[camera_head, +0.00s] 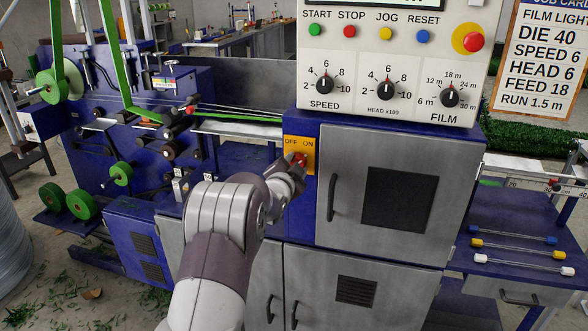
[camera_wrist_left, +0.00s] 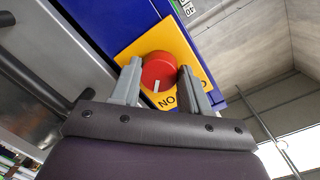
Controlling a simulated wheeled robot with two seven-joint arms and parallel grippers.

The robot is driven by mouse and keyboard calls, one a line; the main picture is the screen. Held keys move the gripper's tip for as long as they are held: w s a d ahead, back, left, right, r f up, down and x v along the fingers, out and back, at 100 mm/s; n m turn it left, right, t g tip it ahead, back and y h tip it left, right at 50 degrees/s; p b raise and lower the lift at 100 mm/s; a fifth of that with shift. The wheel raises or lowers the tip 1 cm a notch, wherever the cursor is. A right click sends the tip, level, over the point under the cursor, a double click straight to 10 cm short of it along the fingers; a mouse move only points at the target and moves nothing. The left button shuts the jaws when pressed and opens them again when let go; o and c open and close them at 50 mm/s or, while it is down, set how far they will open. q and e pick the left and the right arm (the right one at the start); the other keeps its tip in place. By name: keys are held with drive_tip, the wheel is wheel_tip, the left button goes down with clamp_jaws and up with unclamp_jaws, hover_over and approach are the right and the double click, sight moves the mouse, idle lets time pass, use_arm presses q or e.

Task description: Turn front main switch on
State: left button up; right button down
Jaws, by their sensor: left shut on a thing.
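The main switch is a round red knob (camera_head: 298,158) on a yellow plate (camera_head: 309,143) marked OFF and ON, on the blue cabinet front. My left gripper (camera_head: 299,166) reaches it from below and partly hides it. In the left wrist view, the two grey fingers of my left gripper (camera_wrist_left: 159,69) are shut on either side of the red knob (camera_wrist_left: 158,73). The lettering of the yellow plate (camera_wrist_left: 138,46) appears upside down there. The knob's white mark points down, towards the ON lettering. My right gripper is not in view.
The control panel (camera_head: 340,55) with buttons and dials is above the switch. A grey cabinet door (camera_head: 350,230) with a dark handle is right of it. Green rollers (camera_head: 82,204) and machine parts are at left.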

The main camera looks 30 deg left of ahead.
use_arm(q)
drive_tip(key=shift+r, duration=0.2)
drive_tip(key=o, duration=1.1)
drive_tip(key=shift+f, duration=0.1)
drive_tip(key=shift+c, duration=0.2)
drive_tip(key=b+v, duration=0.1)
drive_tip(key=v, duration=1.1)
drive_tip(key=shift+s, duration=0.3)
drive_tip(key=shift+d, duration=0.15)
